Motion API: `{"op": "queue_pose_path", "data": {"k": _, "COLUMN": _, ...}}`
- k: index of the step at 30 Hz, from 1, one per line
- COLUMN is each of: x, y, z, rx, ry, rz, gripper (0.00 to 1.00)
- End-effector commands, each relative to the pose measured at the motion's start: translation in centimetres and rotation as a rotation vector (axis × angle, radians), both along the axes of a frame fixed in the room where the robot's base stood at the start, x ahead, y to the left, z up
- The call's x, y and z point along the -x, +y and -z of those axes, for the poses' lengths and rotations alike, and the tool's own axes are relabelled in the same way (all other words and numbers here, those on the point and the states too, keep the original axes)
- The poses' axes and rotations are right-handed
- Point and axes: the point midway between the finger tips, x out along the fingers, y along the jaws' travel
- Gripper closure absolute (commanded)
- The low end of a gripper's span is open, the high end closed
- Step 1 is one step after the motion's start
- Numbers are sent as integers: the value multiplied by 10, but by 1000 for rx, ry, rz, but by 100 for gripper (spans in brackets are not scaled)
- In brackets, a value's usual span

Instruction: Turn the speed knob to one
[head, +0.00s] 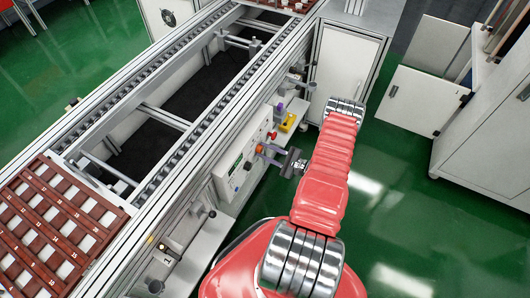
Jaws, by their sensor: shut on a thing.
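The white control panel (226,184) is on the side of the conveyor, with a small green display (236,164) on its face. My gripper (268,153) reaches in from the right and is shut at the panel's right part. The speed knob is between its fingers and mostly hidden by them. An orange piece (260,149) shows at the fingertips. I cannot read the scale or the knob's pointer from here.
A red button (272,135) and a yellow box (288,122) with a purple part above it sit just beyond my gripper. A brown numbered tray (62,225) lies on the conveyor at the left. The green floor (400,220) at the right is clear.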

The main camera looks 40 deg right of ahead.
Motion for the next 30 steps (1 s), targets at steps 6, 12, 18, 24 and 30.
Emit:
{"op": "queue_pose_path", "data": {"k": 6, "x": 2, "y": 4, "z": 2, "rx": 153, "ry": -52, "rz": -4, "gripper": 93}}
{"op": "queue_pose_path", "data": {"k": 12, "x": 2, "y": 4, "z": 3, "rx": 252, "ry": -87, "rz": -4, "gripper": 93}}
{"op": "queue_pose_path", "data": {"k": 18, "x": 2, "y": 5, "z": 3, "rx": 298, "ry": -103, "rz": -5, "gripper": 93}}
{"op": "queue_pose_path", "data": {"k": 24, "x": 2, "y": 5, "z": 3, "rx": 305, "ry": -104, "rz": -6, "gripper": 93}}
{"op": "queue_pose_path", "data": {"k": 30, "x": 2, "y": 5, "z": 4, "rx": 304, "ry": -104, "rz": -7, "gripper": 93}}
